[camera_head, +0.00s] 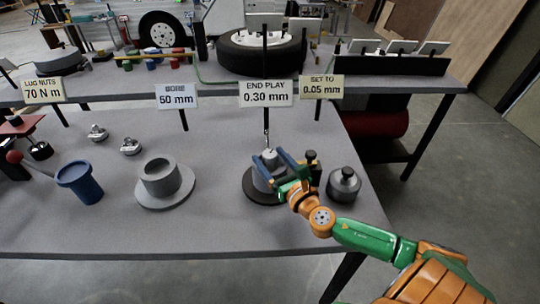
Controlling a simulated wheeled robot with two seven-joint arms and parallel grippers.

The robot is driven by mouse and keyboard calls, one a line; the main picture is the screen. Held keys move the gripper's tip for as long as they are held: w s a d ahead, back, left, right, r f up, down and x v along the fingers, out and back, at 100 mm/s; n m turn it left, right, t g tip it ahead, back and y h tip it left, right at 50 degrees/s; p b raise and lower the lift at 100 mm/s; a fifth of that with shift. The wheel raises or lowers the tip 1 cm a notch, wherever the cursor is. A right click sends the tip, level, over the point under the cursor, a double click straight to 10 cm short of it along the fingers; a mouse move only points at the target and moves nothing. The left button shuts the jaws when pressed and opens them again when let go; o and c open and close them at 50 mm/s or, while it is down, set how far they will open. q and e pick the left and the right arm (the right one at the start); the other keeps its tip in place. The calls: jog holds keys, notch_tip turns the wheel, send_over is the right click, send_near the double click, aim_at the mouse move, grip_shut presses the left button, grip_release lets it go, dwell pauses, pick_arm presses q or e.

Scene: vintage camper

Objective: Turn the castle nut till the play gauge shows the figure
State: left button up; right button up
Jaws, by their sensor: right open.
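The play gauge sign (265,93) reads "END PLAY 0.30 mm", and the sign beside it (322,87) reads "SET TO 0.05 mm". Below them a grey hub (262,182) stands on a dark round base (262,197), with a thin upright probe (266,130) above it. My right gripper (268,160) reaches in from the right at the hub's top. Its blue fingers are open, one on each side of the small light top piece (270,154), probably the castle nut. Contact cannot be told; the fingers partly hide the hub. My left gripper is out of view.
A dark grey weight-like piece with a knob (344,185) stands close right of my right gripper. Left are a grey flanged ring (165,182), a blue cup (80,182) and two small metal parts (130,146). The table's front middle is clear.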

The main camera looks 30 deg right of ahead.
jog(key=shift+w, duration=0.35)
jog(key=shift+r, duration=0.1)
grip_shut()
jog(key=shift+h, duration=0.3)
